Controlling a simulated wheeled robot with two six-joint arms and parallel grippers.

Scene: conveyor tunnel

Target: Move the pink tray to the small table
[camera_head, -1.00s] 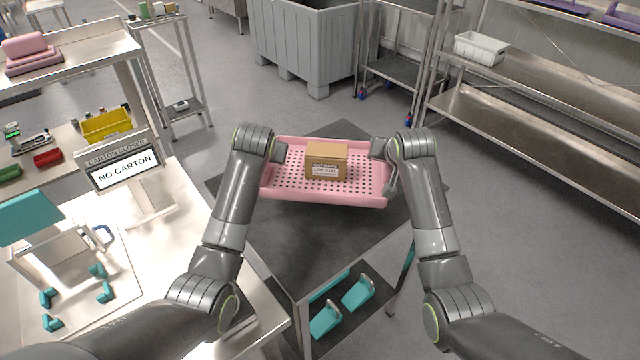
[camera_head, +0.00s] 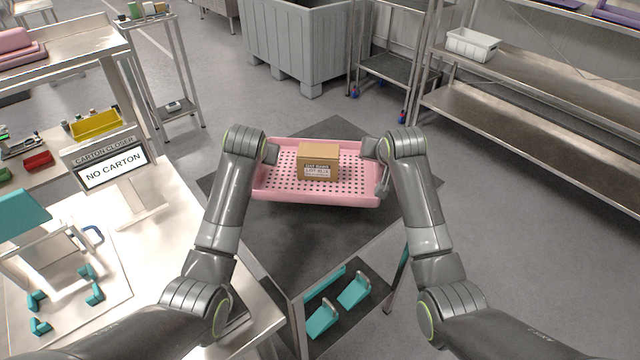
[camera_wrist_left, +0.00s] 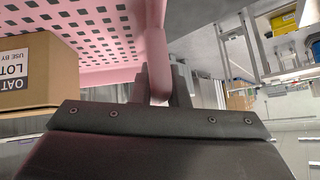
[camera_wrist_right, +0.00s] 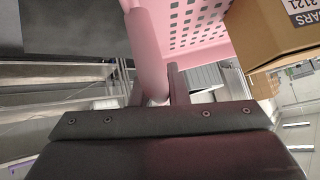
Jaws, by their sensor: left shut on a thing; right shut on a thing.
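The pink tray (camera_head: 285,188) has a perforated floor and carries a brown carton (camera_head: 318,163) with a white label near its middle. My left gripper (camera_head: 270,152) is shut on the tray's left rim; the rim shows between its fingers in the left wrist view (camera_wrist_left: 157,75). My right gripper (camera_head: 376,152) is shut on the tray's right rim, also seen in the right wrist view (camera_wrist_right: 150,80). Which table is the small one is unclear.
A steel bench (camera_head: 190,270) with a "NO CARTON" sign (camera_head: 112,168) stands left. A grey bin (camera_head: 300,45) and a small shelf stand (camera_head: 160,60) stand behind. Steel racks (camera_head: 540,130) line the right; floor between is open.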

